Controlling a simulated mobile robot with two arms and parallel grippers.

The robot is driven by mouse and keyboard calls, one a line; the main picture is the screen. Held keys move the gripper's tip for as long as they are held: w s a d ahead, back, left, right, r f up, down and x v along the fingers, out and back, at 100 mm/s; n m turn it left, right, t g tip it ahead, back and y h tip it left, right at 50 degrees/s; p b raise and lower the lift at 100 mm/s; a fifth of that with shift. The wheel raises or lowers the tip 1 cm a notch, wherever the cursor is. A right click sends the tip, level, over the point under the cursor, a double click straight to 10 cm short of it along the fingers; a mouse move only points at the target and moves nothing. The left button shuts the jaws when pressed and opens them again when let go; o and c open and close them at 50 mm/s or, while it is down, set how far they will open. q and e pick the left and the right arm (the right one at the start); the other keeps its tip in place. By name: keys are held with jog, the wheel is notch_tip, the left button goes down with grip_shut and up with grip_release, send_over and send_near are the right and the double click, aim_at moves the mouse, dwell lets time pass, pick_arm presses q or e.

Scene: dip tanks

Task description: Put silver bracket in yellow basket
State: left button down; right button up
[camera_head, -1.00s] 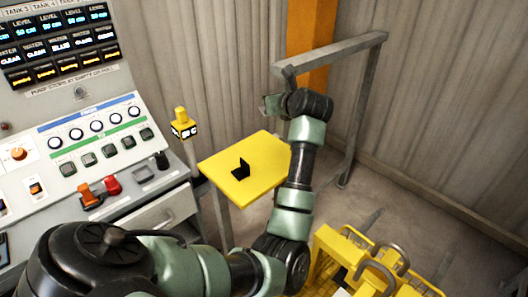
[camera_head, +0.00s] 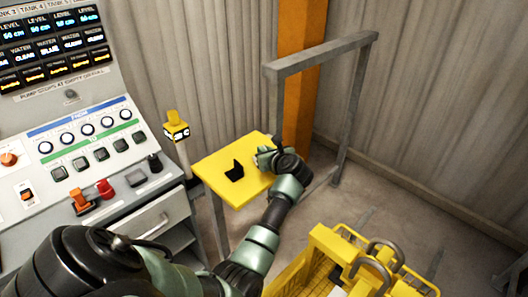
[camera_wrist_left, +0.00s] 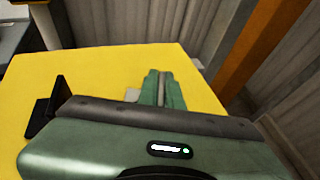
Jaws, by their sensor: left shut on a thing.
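My left gripper (camera_head: 266,157) is over the right part of the yellow table. In the left wrist view its green fingers (camera_wrist_left: 162,90) are shut on a small light-grey piece, which I take for the silver bracket (camera_wrist_left: 132,95). Only a bit of it shows beside the fingers, low at the table top; I cannot tell whether it touches the table. The yellow basket (camera_head: 336,243) with grey curved handles is at the lower right of the head view, partly cut off. My right gripper is not in view.
A black bracket (camera_head: 235,171) stands on the yellow table (camera_head: 222,188), left of my gripper. A control panel (camera_head: 90,150) and a yellow-topped post (camera_head: 176,130) are at the left. A grey rail frame (camera_head: 325,55) stands behind, by an orange column (camera_head: 297,110).

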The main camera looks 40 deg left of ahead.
pick_arm(q)
jog(key=shift+f, duration=0.15)
jog(key=shift+f, duration=0.25)
jog(key=c, duration=1.6)
grip_release()
jog(key=shift+r, duration=0.15)
